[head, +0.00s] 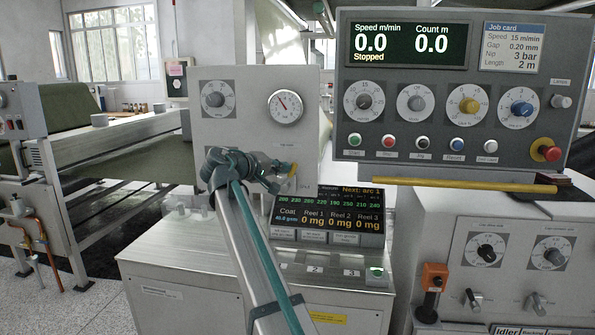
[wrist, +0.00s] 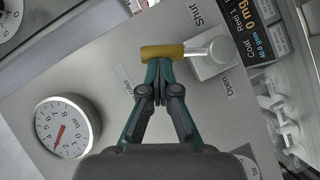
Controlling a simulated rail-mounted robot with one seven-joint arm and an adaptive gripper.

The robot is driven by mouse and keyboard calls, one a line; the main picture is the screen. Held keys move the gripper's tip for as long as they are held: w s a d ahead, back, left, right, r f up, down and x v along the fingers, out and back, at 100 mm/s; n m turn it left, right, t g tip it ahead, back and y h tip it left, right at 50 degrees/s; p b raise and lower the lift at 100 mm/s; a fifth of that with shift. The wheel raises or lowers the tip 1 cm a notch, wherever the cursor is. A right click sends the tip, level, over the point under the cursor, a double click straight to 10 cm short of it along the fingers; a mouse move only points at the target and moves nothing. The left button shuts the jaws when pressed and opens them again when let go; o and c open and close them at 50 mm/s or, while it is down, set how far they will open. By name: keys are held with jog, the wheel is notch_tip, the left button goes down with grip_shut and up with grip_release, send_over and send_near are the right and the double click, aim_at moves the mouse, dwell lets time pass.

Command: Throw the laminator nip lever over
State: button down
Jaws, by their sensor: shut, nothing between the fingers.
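A lever with a yellow grip (wrist: 162,52) and a pale metal shank sits on a grey block (wrist: 212,58) on the panel. In the wrist view the word Shut is printed above the block and Open below it. The grip points left there, away from the block. The lever is small in the head view, its yellow grip (head: 291,169) at the lower right of the panel. My gripper (wrist: 157,68) is shut and empty, its fingertips right at the grip's lower edge. I cannot tell whether they touch. It also shows in the head view (head: 278,180).
The upright panel (head: 240,135) carries a knob (head: 213,99) and a pressure gauge (head: 285,107), also in the wrist view (wrist: 68,128). A lit coat display (head: 335,212) stands below right. A control console (head: 450,90) reading Stopped overhangs to the right.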

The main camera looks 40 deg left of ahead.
jog(key=shift+w+d, duration=0.1)
jog(key=shift+w, duration=0.1)
dwell(0.5)
jog(key=shift+r, duration=0.1)
jog(key=a+b+v, duration=0.2)
jog(key=v, duration=1.1)
jog(key=shift+a+r, duration=0.25)
jog(key=shift+r, duration=0.2)
jog(key=shift+w, duration=0.15)
jog(key=shift+a, duration=0.1)
